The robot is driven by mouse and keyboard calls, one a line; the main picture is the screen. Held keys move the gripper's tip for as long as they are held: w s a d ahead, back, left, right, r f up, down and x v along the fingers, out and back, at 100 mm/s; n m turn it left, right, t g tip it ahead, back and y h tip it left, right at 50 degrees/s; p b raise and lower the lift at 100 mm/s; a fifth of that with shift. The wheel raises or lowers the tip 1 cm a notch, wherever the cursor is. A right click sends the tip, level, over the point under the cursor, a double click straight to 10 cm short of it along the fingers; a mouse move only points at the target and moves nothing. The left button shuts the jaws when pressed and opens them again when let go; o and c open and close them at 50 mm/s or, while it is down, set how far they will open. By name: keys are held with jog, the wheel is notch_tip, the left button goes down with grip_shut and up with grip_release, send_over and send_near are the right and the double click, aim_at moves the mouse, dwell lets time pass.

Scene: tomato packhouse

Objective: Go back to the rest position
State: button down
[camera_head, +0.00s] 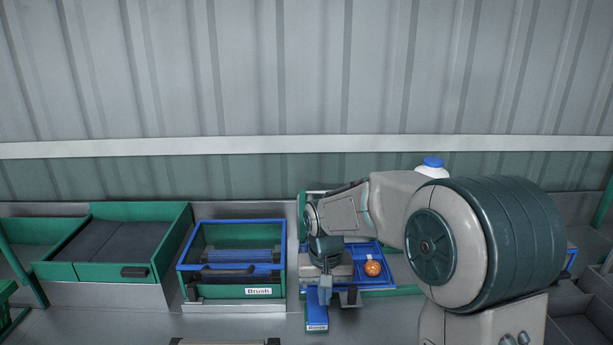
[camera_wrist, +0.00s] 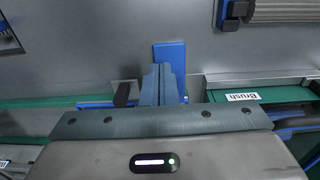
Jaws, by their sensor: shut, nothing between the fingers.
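My gripper (camera_head: 325,295) is at the end of my arm, over the front edge of the bench in the head view. It points down, its fingers are together, and nothing is between them. In the wrist view my gripper (camera_wrist: 161,80) shows as closed fingers in front of a blue tab (camera_wrist: 169,56). That blue tab also shows below the gripper in the head view (camera_head: 317,324), with a small label. Whether the fingers touch it I cannot tell.
An orange-red tomato (camera_head: 373,268) sits on a blue tray (camera_head: 372,250) right of the gripper. A green box with a blue rim, labelled Brush (camera_head: 257,291), stands left. A green-framed dark conveyor (camera_head: 108,242) is farther left. A corrugated wall (camera_head: 300,70) closes the back.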

jog(key=s+d+r+t, duration=0.1)
jog(key=s+d+r, duration=0.1)
jog(key=s, duration=0.5)
jog(key=s+d+r+t, duration=0.1)
jog(key=s+d+r, duration=0.1)
jog(key=s+d, duration=0.2)
jog(key=s+d+r, duration=0.2)
jog(key=s+d, duration=0.1)
jog(key=s, duration=0.7)
jog(key=shift+s+t, duration=0.3)
jog(key=shift+t, duration=0.1)
jog(key=shift+r, duration=0.1)
dwell(0.6)
